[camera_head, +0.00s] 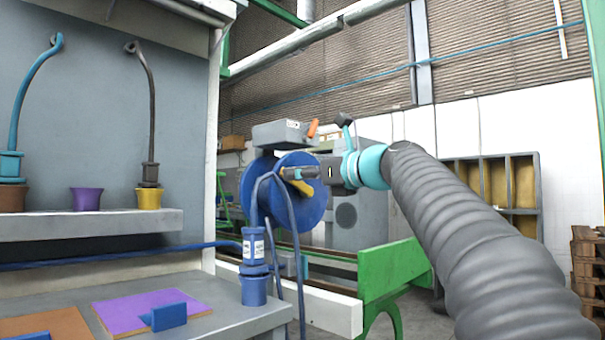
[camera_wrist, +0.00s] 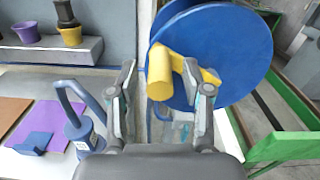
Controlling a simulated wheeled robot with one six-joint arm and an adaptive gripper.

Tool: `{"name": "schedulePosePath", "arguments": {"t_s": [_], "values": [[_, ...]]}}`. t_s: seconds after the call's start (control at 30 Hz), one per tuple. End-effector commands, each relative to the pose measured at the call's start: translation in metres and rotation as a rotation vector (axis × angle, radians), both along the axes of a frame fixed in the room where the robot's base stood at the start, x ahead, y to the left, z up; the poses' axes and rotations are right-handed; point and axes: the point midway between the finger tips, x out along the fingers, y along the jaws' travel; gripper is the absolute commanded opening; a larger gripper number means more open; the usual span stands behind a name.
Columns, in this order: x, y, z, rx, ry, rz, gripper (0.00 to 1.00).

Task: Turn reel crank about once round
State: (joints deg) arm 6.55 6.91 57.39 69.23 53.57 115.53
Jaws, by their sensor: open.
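The blue reel (camera_head: 311,210) stands upright beyond the bench end. It fills the top of the wrist view (camera_wrist: 238,45). Its yellow crank (camera_head: 303,187) sits on the near face. In the wrist view the crank's thick round handle (camera_wrist: 160,76) points towards me, with the yellow arm behind it running right. My gripper (camera_head: 292,173) reaches in from the right at the crank. In the wrist view my gripper (camera_wrist: 159,72) is open, with one finger left of the handle and one right of it. I cannot tell whether either finger touches it.
A blue hose hangs by the reel, near a blue fitting (camera_head: 254,248) on the bench corner. A purple mat (camera_head: 150,308) lies on the bench (camera_head: 225,315). A shelf (camera_head: 90,224) with pots is left. A green frame (camera_head: 390,268) stands right of the reel.

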Motion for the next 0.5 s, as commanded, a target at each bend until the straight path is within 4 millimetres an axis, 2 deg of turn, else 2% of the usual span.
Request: {"name": "schedulePosePath", "arguments": {"t_s": [0.27, 0.3, 0.5], "values": [[0.0017, 0.0012, -0.0004, -0.001, 0.001, 0.000, 0.49], [0.0016, 0.0012, -0.0004, -0.001, 0.001, 0.000, 0.47], [0.0015, 0.0010, -0.0004, -0.001, 0.001, 0.000, 0.00]]}}
